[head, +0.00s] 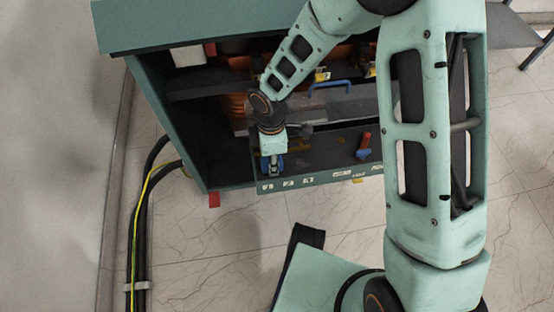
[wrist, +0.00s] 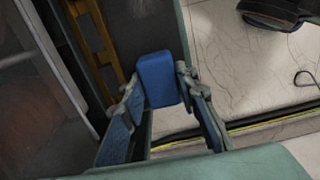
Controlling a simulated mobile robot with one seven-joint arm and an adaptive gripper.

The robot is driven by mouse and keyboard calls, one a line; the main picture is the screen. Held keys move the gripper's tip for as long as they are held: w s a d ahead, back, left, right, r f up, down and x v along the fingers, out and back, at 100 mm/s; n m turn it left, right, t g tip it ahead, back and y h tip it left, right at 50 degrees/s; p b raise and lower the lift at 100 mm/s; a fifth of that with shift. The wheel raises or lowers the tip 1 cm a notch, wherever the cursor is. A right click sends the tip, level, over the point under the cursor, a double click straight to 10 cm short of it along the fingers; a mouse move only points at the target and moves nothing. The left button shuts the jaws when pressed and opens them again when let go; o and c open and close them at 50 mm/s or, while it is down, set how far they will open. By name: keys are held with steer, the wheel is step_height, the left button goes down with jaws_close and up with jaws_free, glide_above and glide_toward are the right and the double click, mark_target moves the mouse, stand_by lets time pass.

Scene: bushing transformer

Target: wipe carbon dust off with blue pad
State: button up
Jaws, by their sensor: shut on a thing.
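My gripper (wrist: 163,98) is shut on the blue pad (wrist: 158,78), which sits between its two fingertips in the wrist view. In the head view my gripper (head: 272,170) is at the left front of the open green cabinet (head: 160,110), over its front tray, pointing down. A bit of blue shows at its fingers there, but the pad's outline is too small to make out. The cabinet's inner surfaces are dark, and I cannot tell carbon dust from shadow. My arm hides part of the cabinet's inside.
A red and blue item (head: 364,146) stands on the front tray to the right. A blue handle (head: 330,86) and copper-coloured coils (head: 236,85) are further inside. Black and yellow cables (head: 142,210) run down the floor at left. The tiled floor in front is mostly clear.

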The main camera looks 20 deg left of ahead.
steer(key=shift+s+a, duration=0.35)
steer(key=shift+a, duration=0.25)
steer(key=shift+r, duration=0.15)
steer(key=shift+r+p, duration=1.05)
steer(key=shift+r, duration=0.2)
steer(key=s+d+b, duration=0.2)
steer(key=s+d, duration=0.4)
steer(key=s, duration=0.4)
steer(key=shift+d+b, duration=0.2)
steer(key=shift+b, duration=0.15)
